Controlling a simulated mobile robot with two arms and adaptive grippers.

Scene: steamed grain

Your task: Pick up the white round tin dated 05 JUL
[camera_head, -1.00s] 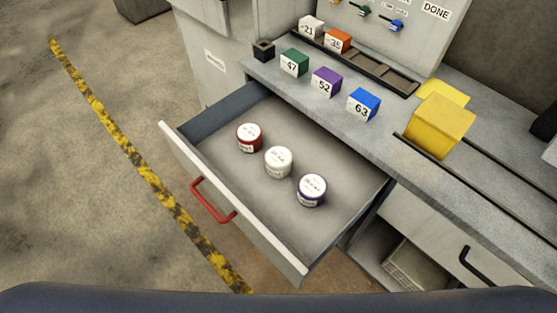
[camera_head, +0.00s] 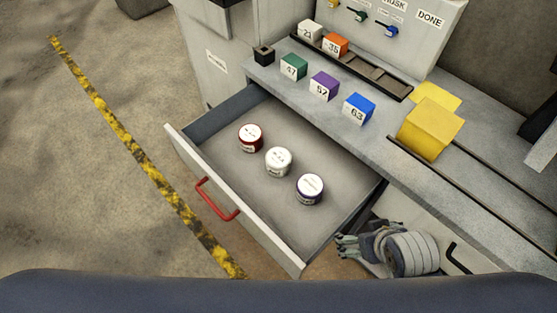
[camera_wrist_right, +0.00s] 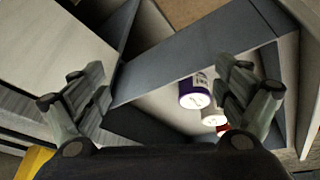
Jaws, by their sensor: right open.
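The white round tin (camera_head: 278,161) stands in the open drawer (camera_head: 240,210), between a red tin (camera_head: 250,137) and a purple tin (camera_head: 310,188). The print on the lids is too small to read. In the right wrist view the white tin (camera_wrist_right: 212,117) shows behind the purple tin (camera_wrist_right: 194,92), with a bit of the red tin (camera_wrist_right: 223,128) past it. My right gripper (camera_head: 345,247) is open and empty, to the right of the drawer's front corner. Its spread fingers (camera_wrist_right: 160,95) frame the drawer's side wall in the wrist view. My left gripper is not in view.
The drawer's raised walls and red handle (camera_head: 216,199) stand at the front. The drawer floor around the tins is clear.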

